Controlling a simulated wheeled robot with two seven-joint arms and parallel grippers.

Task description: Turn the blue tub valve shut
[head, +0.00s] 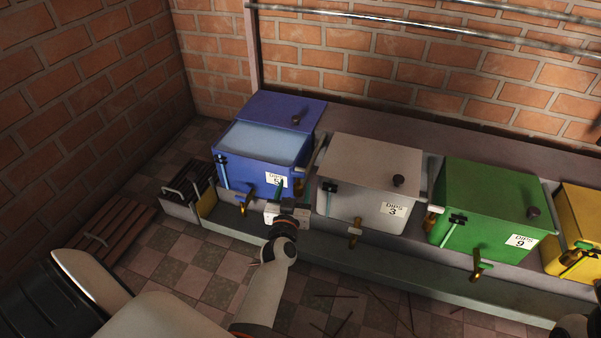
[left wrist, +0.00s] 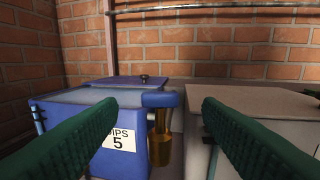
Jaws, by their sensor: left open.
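The blue tub (head: 232,170) with a "DIPS 5" label stands at the left end of the row; its lid is pushed back, showing a pale blue inside. In the left wrist view, the blue handle (left wrist: 160,100) lies sideways above the brass body (left wrist: 160,145), between the fingers. My left gripper (head: 276,192) is open at the front of the blue tub; its dark green fingers (left wrist: 160,108) are apart. I cannot tell whether they touch the handle.
A grey tub (head: 360,170), a green tub (head: 480,205) and a yellow tub (head: 575,225) stand to the right, with valves in front. A wooden pallet (head: 112,232) and thin sticks lie on the checkered floor.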

